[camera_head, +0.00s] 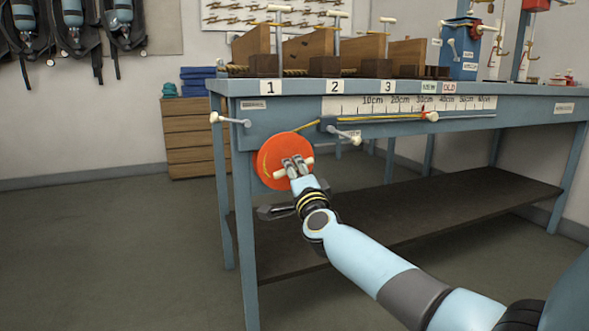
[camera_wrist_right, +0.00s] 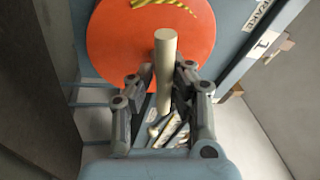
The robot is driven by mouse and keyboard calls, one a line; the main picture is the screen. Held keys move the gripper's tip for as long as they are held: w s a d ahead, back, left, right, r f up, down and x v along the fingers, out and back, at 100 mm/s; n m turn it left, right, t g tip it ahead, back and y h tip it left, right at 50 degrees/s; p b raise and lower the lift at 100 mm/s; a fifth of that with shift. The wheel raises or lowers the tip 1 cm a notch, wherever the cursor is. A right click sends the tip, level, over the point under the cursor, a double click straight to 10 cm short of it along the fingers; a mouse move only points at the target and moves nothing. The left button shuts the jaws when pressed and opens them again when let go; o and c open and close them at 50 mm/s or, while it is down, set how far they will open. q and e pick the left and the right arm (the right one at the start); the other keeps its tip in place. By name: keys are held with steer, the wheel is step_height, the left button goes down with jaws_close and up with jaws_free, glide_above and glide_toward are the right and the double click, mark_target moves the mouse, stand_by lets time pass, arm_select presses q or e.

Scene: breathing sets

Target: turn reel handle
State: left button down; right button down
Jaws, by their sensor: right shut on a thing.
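The orange reel (camera_head: 270,150) is mounted on the front of the blue bench, below the number 1 label. A yellow line runs from its top toward the right. My right gripper (camera_head: 296,168) is at the lower right part of the reel, shut on the pale cylindrical handle (camera_head: 308,161). In the right wrist view the reel (camera_wrist_right: 120,45) fills the top, and the handle (camera_wrist_right: 165,70) stands between the two fingers of the gripper (camera_wrist_right: 162,85). The handle's base is partly hidden by the fingers. My left gripper is not in view.
The blue bench (camera_head: 300,88) carries wooden wedge blocks, a blue box (camera_head: 460,48) and a ruler strip (camera_head: 385,105) with a red marker (camera_head: 430,116). White-knobbed levers (camera_head: 232,120) and (camera_head: 345,135) stick out beside the reel. A dark lower shelf (camera_head: 400,215) lies under the arm. Floor at left is clear.

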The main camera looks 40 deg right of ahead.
steer(key=shift+r+n, duration=0.3)
steer(key=shift+n, duration=0.1)
steer(key=c, duration=1.3)
jaws_free()
steer(key=shift+a, duration=0.1)
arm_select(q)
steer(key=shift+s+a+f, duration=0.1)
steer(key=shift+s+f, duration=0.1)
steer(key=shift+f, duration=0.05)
arm_select(e)
steer(key=shift+o, duration=0.2)
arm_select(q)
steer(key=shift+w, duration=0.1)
arm_select(e)
steer(key=shift+f, duration=0.1)
steer(key=shift+s, duration=0.1)
steer(key=v, duration=1.1)
steer(key=shift+s, duration=0.35)
steer(key=shift+f, duration=0.15)
